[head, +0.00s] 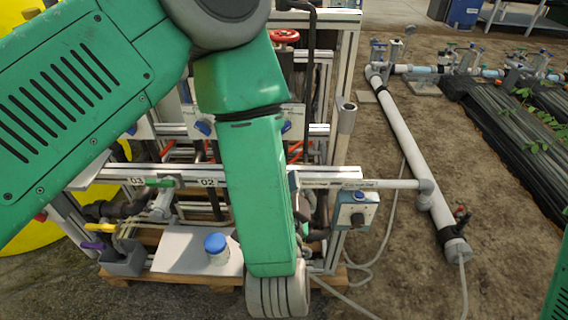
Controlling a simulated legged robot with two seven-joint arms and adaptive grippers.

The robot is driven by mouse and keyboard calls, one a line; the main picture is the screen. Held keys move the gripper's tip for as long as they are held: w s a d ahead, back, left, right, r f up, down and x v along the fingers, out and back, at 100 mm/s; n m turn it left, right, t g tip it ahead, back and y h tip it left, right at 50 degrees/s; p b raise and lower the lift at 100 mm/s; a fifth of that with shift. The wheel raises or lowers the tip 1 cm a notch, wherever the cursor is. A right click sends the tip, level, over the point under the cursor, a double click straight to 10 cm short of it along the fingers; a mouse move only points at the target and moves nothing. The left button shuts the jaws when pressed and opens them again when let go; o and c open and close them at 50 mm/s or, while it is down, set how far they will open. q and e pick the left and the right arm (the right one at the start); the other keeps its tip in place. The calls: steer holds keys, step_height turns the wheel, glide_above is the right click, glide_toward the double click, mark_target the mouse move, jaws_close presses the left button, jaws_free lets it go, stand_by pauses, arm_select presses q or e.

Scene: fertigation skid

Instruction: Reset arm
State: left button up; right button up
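My green left arm comes in from the left and bends down across the middle of the head view, in front of the skid. Its lowest visible part is a grey ringed joint near the bottom edge. No left gripper fingers show. A small green piece of my own body shows at the lower right edge, and no right gripper is in view. The fertigation skid (345,120) has an aluminium frame and stands on a wooden pallet (190,283). Much of its middle is hidden behind my arm.
A white jar with a blue lid (216,250) stands on the skid's grey plate (178,245). A small control box (356,210) hangs at the skid's right. A white pipe (405,150) and loose hose lie on the soil at right. Black-covered beds (520,130) lie farther right.

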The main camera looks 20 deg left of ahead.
stand_by(0.4)
arm_select(q)
steer(key=s+a+f+n+g+h+p, duration=0.1)
steer(key=s+a+f+g+h+p, duration=0.1)
steer(key=s+a+f+g+p, duration=0.3)
steer(key=s+a+f+n+g+h+p, duration=0.1)
steer(key=s+a+f+g+h+p, duration=0.2)
steer(key=f, duration=0.4)
arm_select(e)
step_height(320, 180, up, 10)
steer(key=p, duration=0.2)
steer(key=shift+r, duration=0.2)
steer(key=shift+f, duration=0.1)
steer(key=shift+c, duration=0.7)
arm_select(q)
steer(key=s+a+f+n+g, duration=0.1)
steer(key=s+a+g, duration=0.2)
steer(key=s, duration=0.5)
steer(key=s+a+f+n+g, duration=0.1)
steer(key=s+a+g, duration=0.3)
steer(key=s, duration=0.4)
steer(key=shift+a+f+n+g, duration=0.15)
steer(key=shift+f+n+g, duration=0.1)
steer(key=shift+n+g, duration=0.55)
arm_select(e)
steer(key=shift+w, duration=0.15)
